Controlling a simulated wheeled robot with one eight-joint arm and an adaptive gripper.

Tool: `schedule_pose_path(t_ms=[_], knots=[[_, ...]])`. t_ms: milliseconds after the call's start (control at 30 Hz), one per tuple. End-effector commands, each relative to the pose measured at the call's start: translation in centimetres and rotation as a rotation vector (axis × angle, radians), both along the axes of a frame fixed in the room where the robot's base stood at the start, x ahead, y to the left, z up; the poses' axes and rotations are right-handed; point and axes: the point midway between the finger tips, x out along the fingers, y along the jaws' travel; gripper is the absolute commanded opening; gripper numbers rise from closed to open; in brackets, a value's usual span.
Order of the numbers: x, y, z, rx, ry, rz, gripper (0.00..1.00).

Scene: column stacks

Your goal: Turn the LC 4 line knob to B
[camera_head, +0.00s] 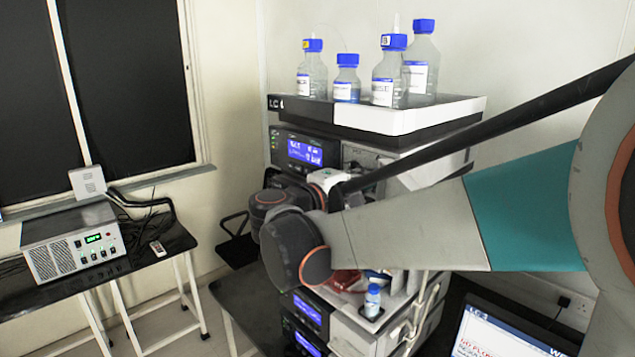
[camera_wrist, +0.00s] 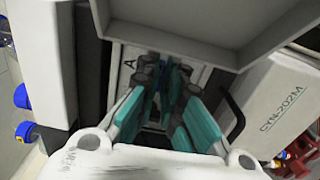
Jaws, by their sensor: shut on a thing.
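The column stack (camera_head: 410,118) stands in the middle of the head view, with "LC" and an unclear figure on its top tray. My gripper (camera_wrist: 170,76) shows in the wrist view with its teal fingers closed together against a light panel (camera_wrist: 128,88) in a recess of the stack. A letter "A" is marked on that panel, left of the fingertips. The fingers are shut on the line knob, which they hide almost wholly; its pointing direction cannot be read. In the head view my arm hides the fingertips and the knob.
Several blue-capped bottles (camera_head: 346,88) stand on the top tray. A grey overhang (camera_wrist: 200,30) and a white module marked CYN-202M (camera_wrist: 275,100) lie close around my gripper. A small bottle (camera_head: 372,300) stands lower in the stack. A side table (camera_head: 140,262) holds a power box (camera_head: 75,250).

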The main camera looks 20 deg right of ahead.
Motion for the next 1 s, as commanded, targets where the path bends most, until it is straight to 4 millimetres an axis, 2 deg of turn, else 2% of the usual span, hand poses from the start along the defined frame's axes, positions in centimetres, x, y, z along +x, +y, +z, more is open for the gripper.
schedule_pose_path(t_ms=[600, 633, 667, 1000], knots=[[-0.1, 0.0, -0.01, 0.014, -0.039, 0.001, 0.0], [-0.1, 0.0, -0.01, 0.014, -0.039, 0.001, 0.12], [-0.1, 0.0, -0.01, 0.014, -0.039, 0.001, 0.16], [-0.11, 0.0, -0.01, 0.013, -0.036, 0.0, 0.16]])
